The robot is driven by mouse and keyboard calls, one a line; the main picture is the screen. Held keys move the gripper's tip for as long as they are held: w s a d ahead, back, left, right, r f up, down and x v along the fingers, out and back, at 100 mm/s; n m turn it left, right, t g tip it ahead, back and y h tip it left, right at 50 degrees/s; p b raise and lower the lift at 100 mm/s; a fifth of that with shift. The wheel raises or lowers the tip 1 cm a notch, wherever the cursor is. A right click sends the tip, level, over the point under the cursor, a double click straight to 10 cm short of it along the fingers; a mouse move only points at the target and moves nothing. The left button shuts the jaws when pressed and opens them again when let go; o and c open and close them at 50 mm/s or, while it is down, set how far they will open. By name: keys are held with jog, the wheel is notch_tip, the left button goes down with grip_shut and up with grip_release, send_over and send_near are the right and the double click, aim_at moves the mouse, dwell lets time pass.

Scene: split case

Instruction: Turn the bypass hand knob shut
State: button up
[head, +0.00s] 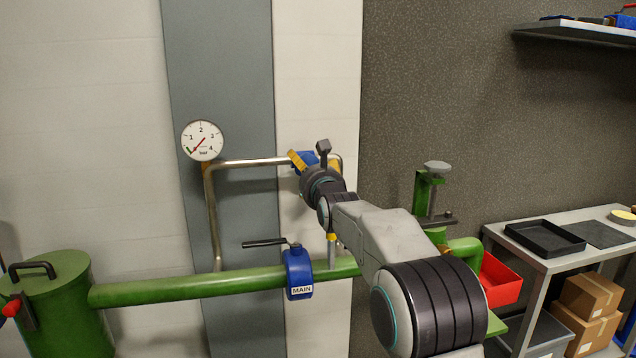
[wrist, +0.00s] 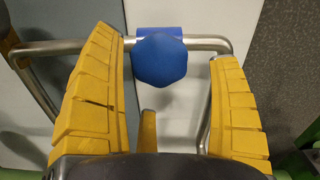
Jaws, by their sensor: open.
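The bypass hand knob is a blue, many-sided knob (wrist: 159,59) on the thin bypass pipe (wrist: 202,44). In the wrist view it lies between the tips of my gripper (wrist: 168,55). The two yellow fingers are spread wide, one on each side, with a gap to the knob on both sides. In the head view my gripper (head: 301,163) is at the bypass pipe (head: 250,162), and a blue part (head: 307,158) shows partly behind it. My arm hides the rest of the knob there. Whether the knob is open or shut cannot be told.
The green main pipe (head: 200,286) runs below, with a blue valve marked MAIN (head: 298,274) and its dark lever (head: 264,243) pointing left. A pressure gauge (head: 202,141) is at upper left.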

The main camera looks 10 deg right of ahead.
jog(key=s, duration=0.7)
jog(key=shift+s, duration=0.4)
jog(key=s+f+n+g+p, duration=0.3)
jog(key=s+n+g+p, duration=0.4)
jog(key=s+n, duration=0.9)
jog(key=s+f+n+g+p, duration=0.4)
jog(key=s+n+g+p, duration=0.3)
jog(key=s+n, duration=1)
jog(key=s+p, duration=0.3)
jog(key=s, duration=0.6)
jog(key=shift+f, duration=0.2)
